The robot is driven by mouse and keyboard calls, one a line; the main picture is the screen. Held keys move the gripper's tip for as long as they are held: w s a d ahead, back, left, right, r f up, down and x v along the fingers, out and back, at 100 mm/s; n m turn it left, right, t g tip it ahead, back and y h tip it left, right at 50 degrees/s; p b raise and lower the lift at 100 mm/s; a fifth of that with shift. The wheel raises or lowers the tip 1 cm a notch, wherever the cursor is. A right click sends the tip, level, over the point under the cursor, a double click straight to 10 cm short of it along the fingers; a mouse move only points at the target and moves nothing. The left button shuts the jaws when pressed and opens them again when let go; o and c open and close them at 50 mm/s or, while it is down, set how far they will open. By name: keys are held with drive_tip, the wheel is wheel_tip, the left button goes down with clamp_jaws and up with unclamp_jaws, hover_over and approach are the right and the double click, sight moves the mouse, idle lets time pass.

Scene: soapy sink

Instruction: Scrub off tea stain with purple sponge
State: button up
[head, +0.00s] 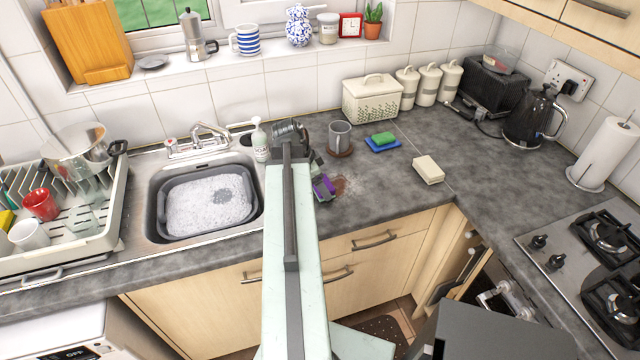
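The purple sponge (324,188) is on the worktop right of the sink, at the end of my arm. My gripper (318,175) points down at it and appears closed on it; the arm hides part of the fingers. The brown tea stain (340,186) lies on the grey worktop just right of the sponge, against its edge. I cannot tell how much of the stain is under the sponge.
A green sponge (383,139) on a blue one and a cream block (428,169) lie to the right. The soapy sink basin (160,215) and soap bottle (260,140) are left. Worktop front-right is clear.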

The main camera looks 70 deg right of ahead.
drive_tip(key=shift+f+b, duration=0.45)
drive_tip(key=shift+f, duration=0.05)
